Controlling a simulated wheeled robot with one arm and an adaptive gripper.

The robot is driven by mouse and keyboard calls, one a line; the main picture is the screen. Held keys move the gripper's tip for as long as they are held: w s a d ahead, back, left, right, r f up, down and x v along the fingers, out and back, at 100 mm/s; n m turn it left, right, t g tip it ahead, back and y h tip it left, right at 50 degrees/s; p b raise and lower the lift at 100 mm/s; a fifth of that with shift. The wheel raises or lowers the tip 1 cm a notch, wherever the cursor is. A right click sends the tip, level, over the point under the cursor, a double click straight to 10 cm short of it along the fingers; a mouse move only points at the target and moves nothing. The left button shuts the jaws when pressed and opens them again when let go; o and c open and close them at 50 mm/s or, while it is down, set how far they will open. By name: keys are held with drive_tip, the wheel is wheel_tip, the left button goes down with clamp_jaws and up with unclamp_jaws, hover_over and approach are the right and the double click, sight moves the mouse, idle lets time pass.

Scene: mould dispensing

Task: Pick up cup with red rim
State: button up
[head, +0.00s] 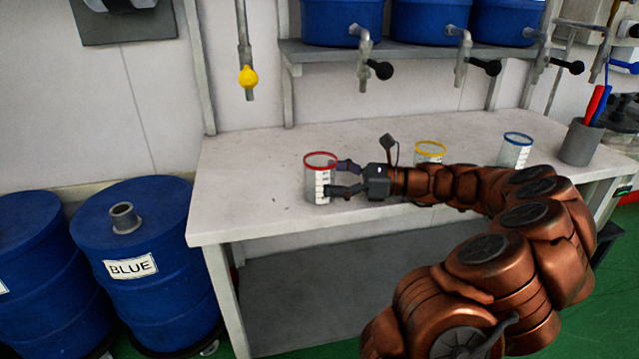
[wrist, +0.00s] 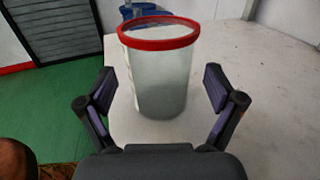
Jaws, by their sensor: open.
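The cup with the red rim (head: 317,184) stands upright on the white bench (head: 250,190), near its front left part. It is a clear cup with white markings on its side. In the wrist view the red-rimmed cup (wrist: 162,75) stands ahead, between the lines of the two fingers. My gripper (head: 346,178) is open and level, just right of the cup in the head view. In the wrist view my gripper (wrist: 160,90) has one finger on each side of the cup, with a gap visible on both sides. The gripper holds nothing.
A yellow-rimmed cup (head: 430,150) stands behind my arm, and a blue-rimmed cup (head: 515,150) farther right. A grey pen holder (head: 581,142) is at the right end. Taps (head: 363,60) hang from blue tanks above. The bench left of the cup is clear.

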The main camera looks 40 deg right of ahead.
sight(310, 176)
drive_tip(key=b+x, duration=0.1)
drive_tip(key=x, duration=0.3)
drive_tip(key=shift+w+a, duration=0.25)
drive_tip(key=shift+w, duration=0.05)
drive_tip(key=c, duration=1)
